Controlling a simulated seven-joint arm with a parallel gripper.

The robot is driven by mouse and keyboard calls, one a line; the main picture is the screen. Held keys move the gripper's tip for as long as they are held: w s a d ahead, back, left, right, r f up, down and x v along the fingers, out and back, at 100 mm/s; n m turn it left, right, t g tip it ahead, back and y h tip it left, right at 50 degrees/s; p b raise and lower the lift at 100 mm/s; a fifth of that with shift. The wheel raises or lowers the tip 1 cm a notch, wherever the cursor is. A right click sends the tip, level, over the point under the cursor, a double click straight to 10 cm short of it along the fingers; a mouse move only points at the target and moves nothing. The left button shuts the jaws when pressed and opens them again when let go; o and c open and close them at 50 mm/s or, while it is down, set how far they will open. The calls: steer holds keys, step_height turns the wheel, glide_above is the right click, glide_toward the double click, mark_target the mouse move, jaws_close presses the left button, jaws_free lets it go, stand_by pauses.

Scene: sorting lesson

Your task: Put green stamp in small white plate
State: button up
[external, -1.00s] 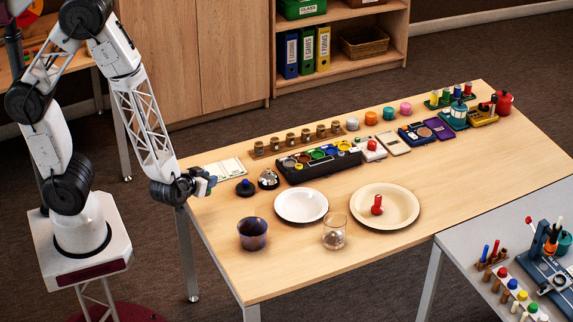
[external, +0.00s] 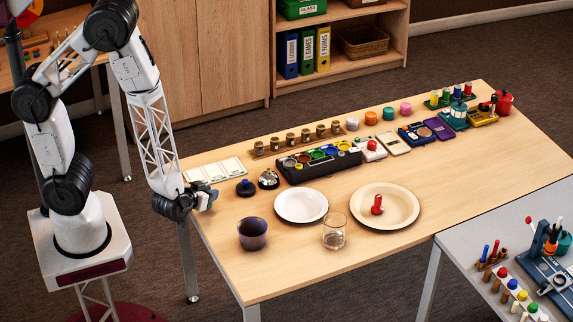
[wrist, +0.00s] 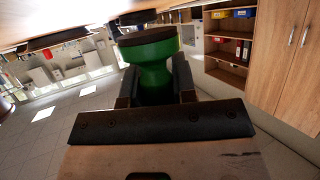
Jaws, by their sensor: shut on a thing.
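The green stamp (wrist: 150,58) is held between the two fingers of my gripper (wrist: 155,88), as the wrist view shows. Its body is green and waisted, with a dark disc at the end away from the gripper. In the external view my gripper (external: 207,198) is at the table's left edge, left of the small white plate (external: 301,217), and the stamp is too small to make out clearly there. The small white plate lies flat and empty on the table, apart from my gripper.
A larger cream plate (external: 407,218) holds a red stamp (external: 377,205). A dark cup (external: 252,235) and a clear glass (external: 334,232) stand in front of the plates. A blue-topped stamp (external: 245,187) and a bell (external: 268,179) stand between my gripper and the paint tray (external: 318,162).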

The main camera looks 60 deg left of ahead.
steer(key=shift+f, duration=0.7)
steer(key=shift+f, duration=0.2)
steer(key=o, duration=0.9)
steer(key=shift+s+d, duration=0.1)
steer(key=shift+s, duration=0.05)
steer(key=v, duration=0.7)
steer(key=shift+s, duration=0.2)
steer(key=shift+r, duration=0.1)
stand_by(0.4)
